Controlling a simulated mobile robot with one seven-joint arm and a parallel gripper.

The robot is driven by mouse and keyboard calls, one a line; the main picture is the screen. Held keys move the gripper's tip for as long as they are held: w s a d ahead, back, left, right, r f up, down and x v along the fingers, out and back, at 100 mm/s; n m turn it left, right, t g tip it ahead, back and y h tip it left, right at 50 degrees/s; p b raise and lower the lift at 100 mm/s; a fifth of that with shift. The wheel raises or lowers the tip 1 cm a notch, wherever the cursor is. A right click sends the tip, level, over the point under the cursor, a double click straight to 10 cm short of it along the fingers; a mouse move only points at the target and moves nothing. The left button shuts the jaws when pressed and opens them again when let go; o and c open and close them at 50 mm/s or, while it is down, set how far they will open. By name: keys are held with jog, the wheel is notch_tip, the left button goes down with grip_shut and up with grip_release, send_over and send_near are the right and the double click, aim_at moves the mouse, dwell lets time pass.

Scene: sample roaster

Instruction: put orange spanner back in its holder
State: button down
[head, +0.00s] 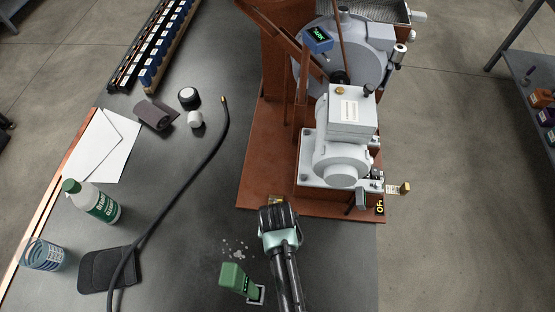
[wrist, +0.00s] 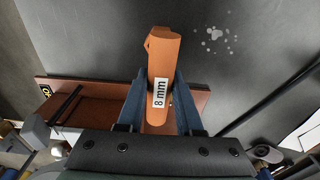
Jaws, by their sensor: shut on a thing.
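The orange spanner (wrist: 163,55) is held between the two blue fingers of my gripper (wrist: 161,78) in the wrist view. A white label reading "8 mm" faces the camera.
A grey machine (head: 342,150) stands on a red-brown base (head: 258,170). A green block-like object (head: 236,278) stands near my arm. A black hose (head: 180,190), green-labelled bottle (head: 98,203), blue-patterned cup (head: 42,255), black pad (head: 103,272) and white envelope (head: 100,150) occupy the left.

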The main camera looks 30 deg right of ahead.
jog(key=shift+f, duration=0.2)
jog(key=shift+f+b, duration=0.95)
jog(key=shift+f, duration=0.3)
jog(key=shift+c, duration=2.4)
grip_release()
jog(key=shift+r, duration=0.1)
jog(key=r, duration=0.8)
jog(key=s+r, duration=0.1)
jog(key=r, duration=0.3)
jog(key=shift+a+r+p, duration=0.3)
jog(key=shift+a+r, duration=0.05)
jog(key=shift+r, duration=0.05)
